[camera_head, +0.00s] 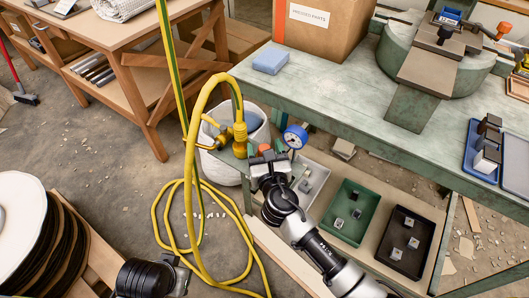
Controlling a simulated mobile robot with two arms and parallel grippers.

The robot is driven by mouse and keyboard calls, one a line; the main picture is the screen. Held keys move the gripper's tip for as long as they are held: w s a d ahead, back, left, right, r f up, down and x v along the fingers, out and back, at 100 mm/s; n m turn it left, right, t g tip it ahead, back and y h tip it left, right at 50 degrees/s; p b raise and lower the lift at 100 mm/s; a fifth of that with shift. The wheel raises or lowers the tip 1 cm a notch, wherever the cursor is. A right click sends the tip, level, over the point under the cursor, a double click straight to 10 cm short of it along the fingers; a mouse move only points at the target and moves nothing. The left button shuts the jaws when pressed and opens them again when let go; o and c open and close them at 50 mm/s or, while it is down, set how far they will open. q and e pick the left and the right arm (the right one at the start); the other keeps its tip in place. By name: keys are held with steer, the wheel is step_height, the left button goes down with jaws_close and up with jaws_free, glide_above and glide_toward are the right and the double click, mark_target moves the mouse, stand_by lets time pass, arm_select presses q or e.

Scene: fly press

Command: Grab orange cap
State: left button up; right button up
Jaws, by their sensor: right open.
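My right gripper (268,160) is open at the end of its black and white arm. It is in front of the green workbench's near left corner, beside the yellow hose fitting. A small orange piece (264,148) shows at the fingertips; it may be the orange cap, but I cannot tell whether it lies between the fingers or behind them. A blue-rimmed round gauge (295,136) is just right of it. A black part of my left arm (150,278) shows at the bottom edge; its fingers cannot be made out.
The green workbench (340,100) carries a cardboard box (325,35), a blue sponge (270,60) and the press (428,70). Green (349,228) and black (385,264) bins sit on its lower shelf. A yellow hose (195,215) loops across the floor. A cable reel (40,235) stands at left.

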steer(key=shift+w, duration=0.1)
steer(key=c, duration=1.2)
steer(key=shift+r, duration=0.1)
